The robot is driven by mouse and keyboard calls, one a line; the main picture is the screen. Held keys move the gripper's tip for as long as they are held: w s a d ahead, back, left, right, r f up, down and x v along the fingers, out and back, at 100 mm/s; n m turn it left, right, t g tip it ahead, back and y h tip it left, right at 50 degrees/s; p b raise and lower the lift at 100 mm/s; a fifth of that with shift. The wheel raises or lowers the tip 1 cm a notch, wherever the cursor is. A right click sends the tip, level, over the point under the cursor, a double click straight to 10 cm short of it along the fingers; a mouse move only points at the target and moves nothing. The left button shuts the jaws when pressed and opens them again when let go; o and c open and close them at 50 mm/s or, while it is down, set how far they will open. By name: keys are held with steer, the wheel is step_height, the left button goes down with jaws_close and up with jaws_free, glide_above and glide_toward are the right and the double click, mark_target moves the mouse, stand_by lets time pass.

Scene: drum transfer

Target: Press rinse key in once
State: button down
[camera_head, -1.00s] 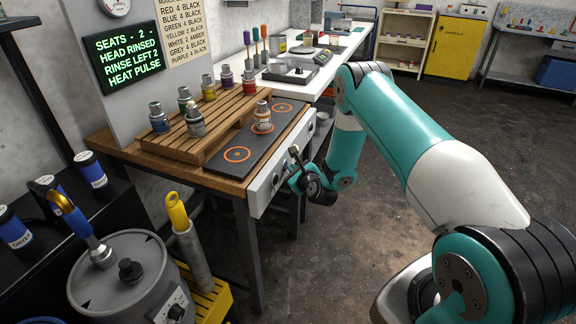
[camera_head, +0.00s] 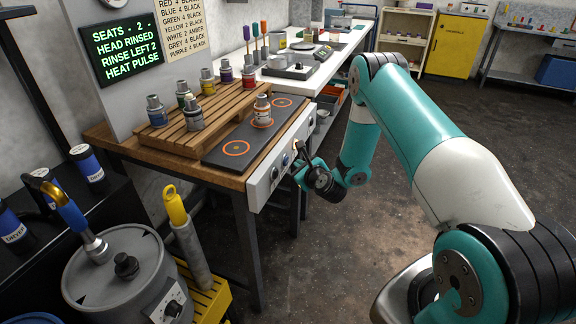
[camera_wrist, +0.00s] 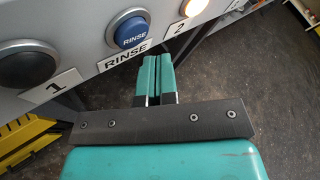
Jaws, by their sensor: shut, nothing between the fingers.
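The rinse key is a round blue button (camera_wrist: 132,30) lettered RINSE, with a RINSE label below it, on a grey front panel (camera_wrist: 80,18) in the wrist view. A dark button (camera_wrist: 26,66) marked 1 is to its left, and a lit white button (camera_wrist: 185,27) marked 2 is to its right. My gripper (camera_wrist: 158,60) is shut and empty, its teal fingertips just below and right of the blue button in the picture. I cannot tell whether they touch the panel. In the head view my gripper (camera_head: 299,158) is at the panel's front.
A bottle (camera_head: 262,110) stands on the dark plate with orange rings (camera_head: 228,146). Several bottles stand on a wooden slatted rack (camera_head: 170,137). A green-lit screen (camera_head: 122,48) reads SEATS - 2 -, HEAD RINSED, RINSE LEFT 2, HEAT PULSE. A grey drum (camera_head: 105,270) stands at front left.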

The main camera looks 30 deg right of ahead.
steer(key=s+d+b, duration=0.1)
steer(key=s+b, duration=0.1)
steer(key=b, duration=0.1)
steer(key=s+d+b, duration=0.2)
steer(key=shift+b, duration=0.4)
steer(key=shift+w, duration=0.1)
stand_by(0.4)
